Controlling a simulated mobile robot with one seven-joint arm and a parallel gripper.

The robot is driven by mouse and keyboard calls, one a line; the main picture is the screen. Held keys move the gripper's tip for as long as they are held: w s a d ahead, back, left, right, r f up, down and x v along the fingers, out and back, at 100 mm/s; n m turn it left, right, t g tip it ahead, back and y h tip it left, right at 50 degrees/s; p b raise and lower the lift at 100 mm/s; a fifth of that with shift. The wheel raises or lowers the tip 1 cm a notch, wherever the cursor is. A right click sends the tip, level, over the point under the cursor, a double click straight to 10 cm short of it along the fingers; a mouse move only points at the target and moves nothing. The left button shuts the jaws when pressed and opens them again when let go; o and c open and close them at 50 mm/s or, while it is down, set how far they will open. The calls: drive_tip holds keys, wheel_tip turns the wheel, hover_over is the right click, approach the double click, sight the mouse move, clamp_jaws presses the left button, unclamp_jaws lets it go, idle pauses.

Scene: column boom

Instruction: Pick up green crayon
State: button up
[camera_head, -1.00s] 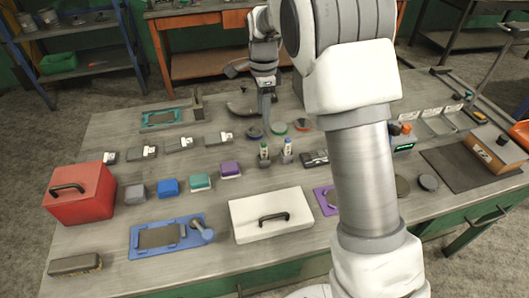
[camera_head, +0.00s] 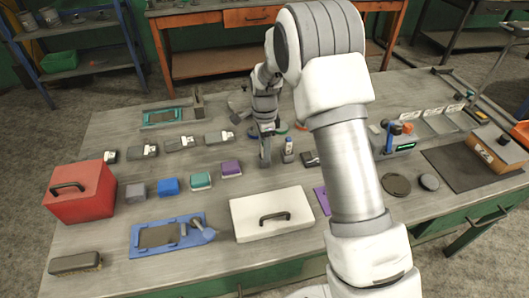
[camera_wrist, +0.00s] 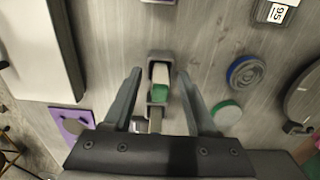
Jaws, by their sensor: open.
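The green crayon (camera_wrist: 160,91), with a pale section and a green section, shows in the wrist view. It stands in a small grey holder (camera_wrist: 158,57). My gripper (camera_wrist: 160,76) is open, with one finger on each side of the crayon and holder and gaps on both sides. In the head view my gripper (camera_head: 265,160) hangs low over the table and hides the crayon. Whether the fingertips are level with the crayon cannot be told.
A blue-marked stick in its holder (camera_head: 288,150) stands just right of my gripper. A blue disc (camera_wrist: 245,70) and a green disc (camera_wrist: 228,113) lie beyond. A white case (camera_head: 272,213) is in front, and a purple block (camera_head: 231,169) is to the left.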

clamp_jaws()
drive_tip(key=shift+r, duration=0.1)
idle(0.5)
